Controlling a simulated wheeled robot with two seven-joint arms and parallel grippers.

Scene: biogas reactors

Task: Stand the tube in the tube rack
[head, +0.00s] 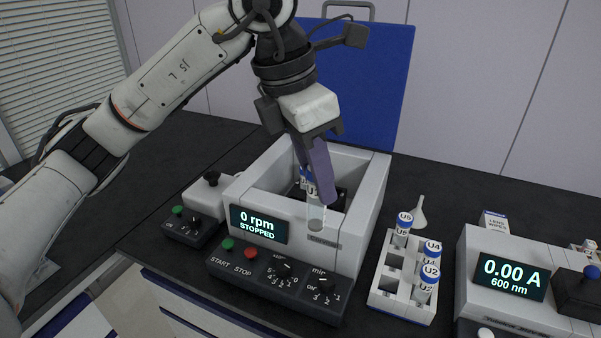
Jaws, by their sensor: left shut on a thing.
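My left gripper (317,178) is shut on a clear tube (316,212) with a white label, whose exact marking is hard to read. The tube hangs roughly upright at the front wall of the open centrifuge (368,205), its lower end showing in front of that wall. The fingers hide part of it. The white tube rack (384,300) stands to the right of the centrifuge. It holds blue-capped tubes marked U5 (402,232), U4 (431,252) and U2 (427,283). Empty square slots show on its left side. My right gripper is not in view.
The blue centrifuge lid (362,85) stands raised behind. The centrifuge display (258,224) reads 0 rpm, stopped. A photometer (510,275) stands right of the rack. Dark bench shows between centrifuge and rack.

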